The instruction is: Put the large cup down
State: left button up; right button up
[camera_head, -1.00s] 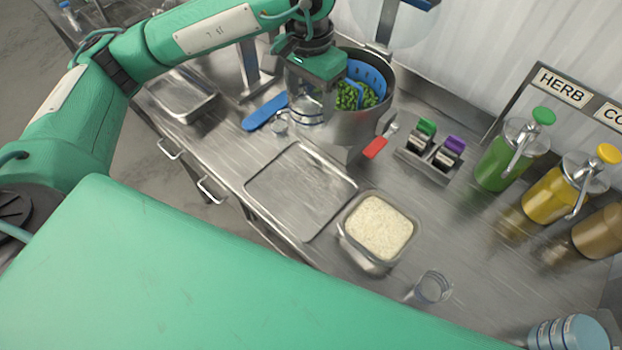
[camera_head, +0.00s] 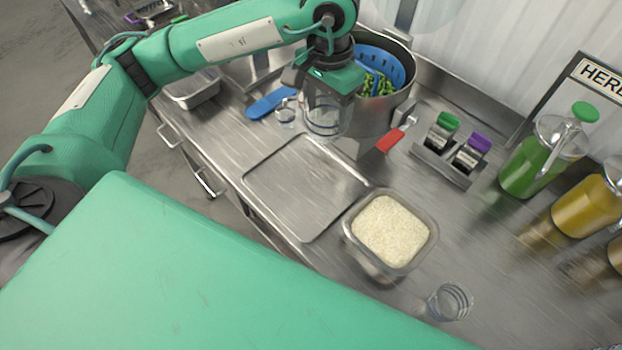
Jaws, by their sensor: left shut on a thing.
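My left gripper (camera_head: 326,92) is shut on the large clear cup (camera_head: 324,121). The cup hangs upright under the gripper, beside the far corner of the flat metal tray (camera_head: 303,190) and in front of the steel pot (camera_head: 382,118). I cannot tell whether its base touches the counter. A small clear cup (camera_head: 286,113) stands just left of it. Another clear cup (camera_head: 450,301) stands at the lower right. My right gripper is not in view.
A container of rice (camera_head: 388,230) stands right of the flat tray. A red-handled utensil (camera_head: 390,139), a holder with green- and purple-topped items (camera_head: 446,160) and sauce dispensers (camera_head: 545,158) stand further right. A blue-handled tool (camera_head: 270,102) lies behind the small cup.

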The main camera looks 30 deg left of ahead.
pick_arm(q)
notch_tip(320, 180, down, 19)
jog(key=p, duration=0.6)
jog(key=shift+r, duration=0.1)
jog(key=shift+f+b, duration=0.3)
jog(key=shift+f, duration=0.05)
jog(key=o, duration=1)
jog(key=shift+r, duration=0.1)
jog(key=shift+c, duration=0.2)
